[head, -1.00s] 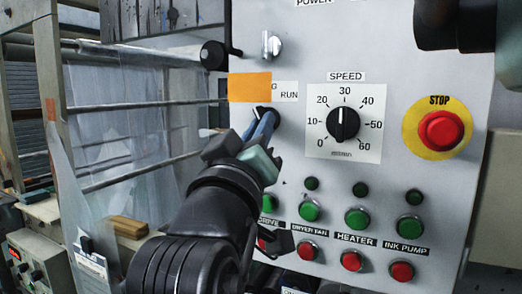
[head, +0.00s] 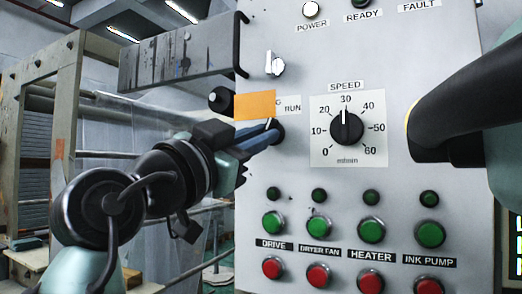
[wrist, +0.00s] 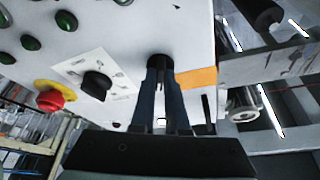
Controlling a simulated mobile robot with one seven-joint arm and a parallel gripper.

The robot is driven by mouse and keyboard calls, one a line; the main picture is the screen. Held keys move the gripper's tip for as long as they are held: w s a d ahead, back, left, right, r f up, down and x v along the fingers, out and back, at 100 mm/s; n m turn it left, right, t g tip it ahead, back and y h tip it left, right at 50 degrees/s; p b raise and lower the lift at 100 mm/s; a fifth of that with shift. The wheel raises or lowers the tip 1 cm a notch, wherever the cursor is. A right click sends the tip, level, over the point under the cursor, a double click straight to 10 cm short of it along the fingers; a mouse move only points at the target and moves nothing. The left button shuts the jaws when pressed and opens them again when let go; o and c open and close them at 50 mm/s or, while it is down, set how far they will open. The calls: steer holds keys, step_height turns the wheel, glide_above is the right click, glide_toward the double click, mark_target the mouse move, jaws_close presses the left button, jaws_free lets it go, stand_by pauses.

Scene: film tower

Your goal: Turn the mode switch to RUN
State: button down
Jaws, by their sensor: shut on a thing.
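The mode switch is a black knob (head: 278,128) on the grey control panel, just below the label reading RUN (head: 292,107). An orange patch (head: 255,105) covers most of the label to the left of RUN, leaving a "G" at its edge. My gripper (head: 268,138) reaches in from the left, its blue-grey fingers shut on the knob. In the wrist view both fingers (wrist: 161,80) meet the black knob (wrist: 159,61) beside the orange patch. The fingers hide the knob's pointer, so I cannot tell its exact setting.
The speed dial (head: 346,128) is right of the switch, and a silver switch (head: 275,66) is above it. Green buttons (head: 324,228) and red buttons (head: 319,274) sit below. The red stop button (wrist: 51,100) shows in the wrist view. A metal frame (head: 60,115) stands at left.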

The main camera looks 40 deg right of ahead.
steer(key=shift+w+r+m+g+y, duration=0.15)
steer(key=shift+m+g, duration=0.45)
steer(key=shift+m, duration=0.65)
steer(key=shift+f+m+g+y, duration=0.15)
steer(key=shift+m+g, duration=0.45)
steer(key=shift+m, duration=0.65)
steer(key=c, duration=0.9)
jaws_free()
steer(key=b+v, duration=0.3)
steer(key=v, duration=1)
steer(key=shift+r, duration=0.1)
